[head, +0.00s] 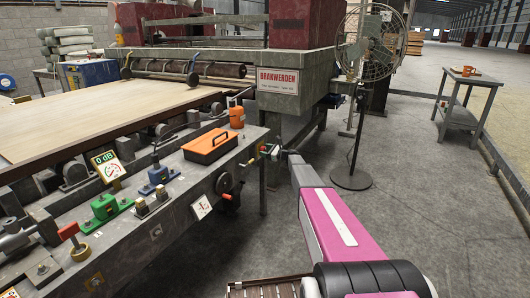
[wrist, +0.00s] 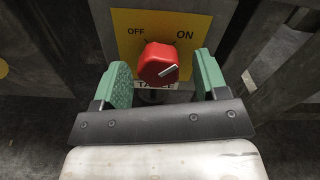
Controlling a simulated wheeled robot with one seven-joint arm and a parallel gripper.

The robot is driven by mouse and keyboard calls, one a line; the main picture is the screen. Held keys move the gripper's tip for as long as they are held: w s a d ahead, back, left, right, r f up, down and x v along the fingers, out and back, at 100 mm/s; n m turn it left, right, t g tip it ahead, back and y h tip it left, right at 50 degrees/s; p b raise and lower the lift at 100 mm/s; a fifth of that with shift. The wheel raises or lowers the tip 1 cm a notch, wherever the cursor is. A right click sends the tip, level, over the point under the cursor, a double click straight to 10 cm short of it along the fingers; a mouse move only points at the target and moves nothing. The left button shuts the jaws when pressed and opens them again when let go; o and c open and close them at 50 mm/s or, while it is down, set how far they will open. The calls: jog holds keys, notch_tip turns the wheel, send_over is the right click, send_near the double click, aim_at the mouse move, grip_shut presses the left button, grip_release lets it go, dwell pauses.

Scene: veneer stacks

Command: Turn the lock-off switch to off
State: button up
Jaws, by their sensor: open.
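The lock-off switch is a red round knob (wrist: 158,64) with a white pointer mark, on a yellow plate (wrist: 123,20) lettered OFF at left and ON at right. The pointer slants up and right, toward ON. A label below, partly hidden by the knob, seems to read TABLE. My gripper (wrist: 163,76) is open, its green pads left and right of the knob with a gap on each side. In the head view my gripper (head: 272,151) is at the end of the machine's front panel; the knob is too small there to read.
The grey machine bench (head: 150,232) carries an orange toolbox (head: 210,146), a green switch box (head: 105,208), a blue lever (head: 157,175) and a dial (head: 108,167). A fan (head: 371,55) stands behind my arm. A side table (head: 468,80) is at right. The floor between is clear.

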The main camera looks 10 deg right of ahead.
jog(key=shift+w+a, duration=0.1)
jog(key=shift+a, duration=0.1)
jog(key=c, duration=0.9)
jog(key=shift+c, duration=0.2)
